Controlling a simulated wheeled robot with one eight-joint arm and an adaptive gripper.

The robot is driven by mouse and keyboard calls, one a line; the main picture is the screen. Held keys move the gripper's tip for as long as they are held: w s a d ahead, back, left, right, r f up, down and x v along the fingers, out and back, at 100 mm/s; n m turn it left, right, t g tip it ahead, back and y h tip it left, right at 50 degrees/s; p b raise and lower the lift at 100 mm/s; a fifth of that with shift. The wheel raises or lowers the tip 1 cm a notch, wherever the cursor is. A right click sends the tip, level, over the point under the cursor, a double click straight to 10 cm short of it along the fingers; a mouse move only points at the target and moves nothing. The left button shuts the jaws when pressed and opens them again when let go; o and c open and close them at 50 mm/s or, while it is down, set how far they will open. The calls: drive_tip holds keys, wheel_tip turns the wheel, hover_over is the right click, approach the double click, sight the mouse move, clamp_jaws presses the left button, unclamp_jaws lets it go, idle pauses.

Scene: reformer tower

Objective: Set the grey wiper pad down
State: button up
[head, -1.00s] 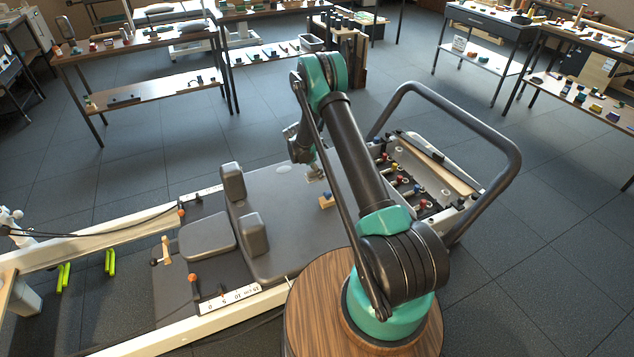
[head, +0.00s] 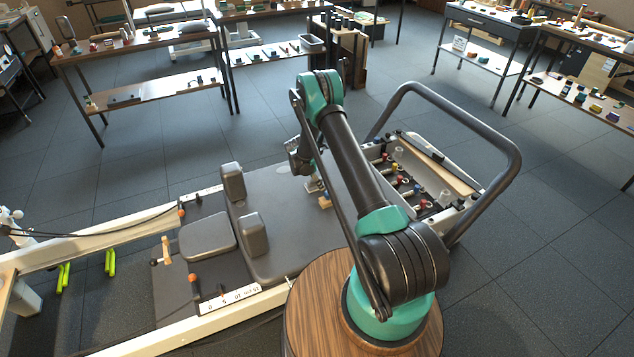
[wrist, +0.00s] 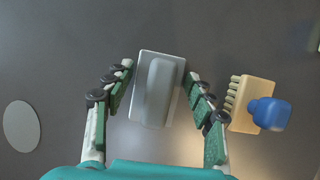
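The grey wiper pad (wrist: 159,88) is a light grey block with a raised rounded ridge. It appears to lie flat on the dark grey deck (wrist: 60,60). In the wrist view my gripper (wrist: 159,76) has one finger on each side of the pad, with narrow gaps near the fingertips; it looks open around it. In the head view my gripper (head: 311,176) is low over the deck, and the pad (head: 314,186) shows only as a small pale shape below it, partly hidden.
A wooden brush with a blue knob (wrist: 264,114) lies close to the right finger. A pale oval (wrist: 21,126) marks the deck at left. Grey shoulder blocks (head: 232,183) stand left of the gripper. Coloured pegs (head: 402,181) and a tubular frame (head: 505,150) are at right.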

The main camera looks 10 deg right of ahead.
drive_tip(key=shift+o, duration=1)
drive_tip(key=shift+r, duration=0.1)
drive_tip(key=v, duration=1.2)
drive_tip(key=s+d+r+m+t+y, duration=0.1)
drive_tip(key=s+d+r+m, duration=0.35)
drive_tip(key=s+r, duration=0.55)
drive_tip(key=s+d+r+m+y, duration=0.1)
drive_tip(key=s+d+r+m, duration=0.2)
drive_tip(key=s+r+m, duration=0.65)
drive_tip(key=s+d+r+m+t+y, duration=0.1)
drive_tip(key=s+r+m, duration=0.1)
drive_tip(key=s, duration=0.9)
drive_tip(key=s+d+r+m+y, duration=0.1)
drive_tip(key=s+m, duration=0.4)
drive_tip(key=s, duration=0.6)
drive_tip(key=shift+s+d+r+m+t, duration=0.3)
drive_tip(key=shift+s+r+t, duration=0.1)
drive_tip(key=shift+r, duration=0.35)
drive_tip(key=shift+w, duration=0.1)
